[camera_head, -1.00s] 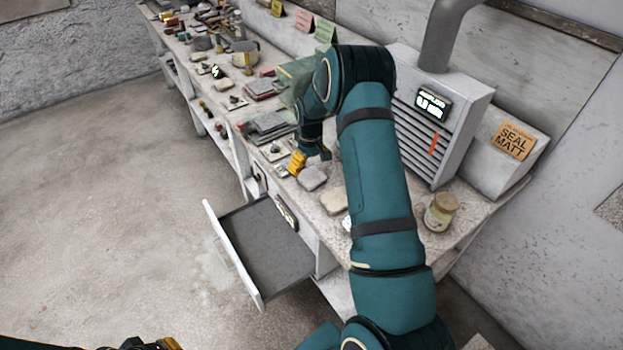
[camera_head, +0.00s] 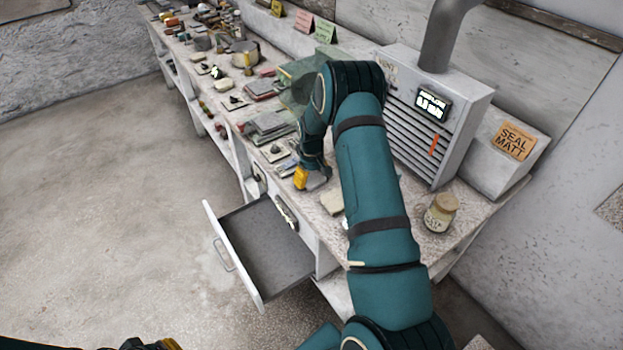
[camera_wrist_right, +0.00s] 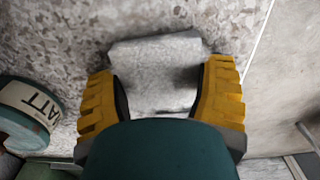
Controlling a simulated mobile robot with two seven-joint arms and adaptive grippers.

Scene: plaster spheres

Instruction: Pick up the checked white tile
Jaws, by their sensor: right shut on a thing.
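My right gripper (camera_head: 307,180) is down at the bench top near its front edge, above the open drawer. In the right wrist view, its yellow fingers (camera_wrist_right: 162,98) are shut on a pale grey-white tile (camera_wrist_right: 158,75), one finger on each side. The tile's face looks plain and slightly mottled; I cannot make out a checked pattern. In the head view the gripper mostly hides it. A second pale tile (camera_head: 332,202) lies just to the right, partly behind my arm. My left gripper (camera_head: 165,344) shows only in part at the bottom edge; its jaws cannot be read.
An open drawer (camera_head: 262,250) juts out below the bench. A jar (camera_head: 440,213) stands at the right, near a slatted grey unit (camera_head: 432,120). Stacked slabs (camera_head: 270,127) and tools crowd the bench to the left. A labelled round container (camera_wrist_right: 30,112) shows in the wrist view.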

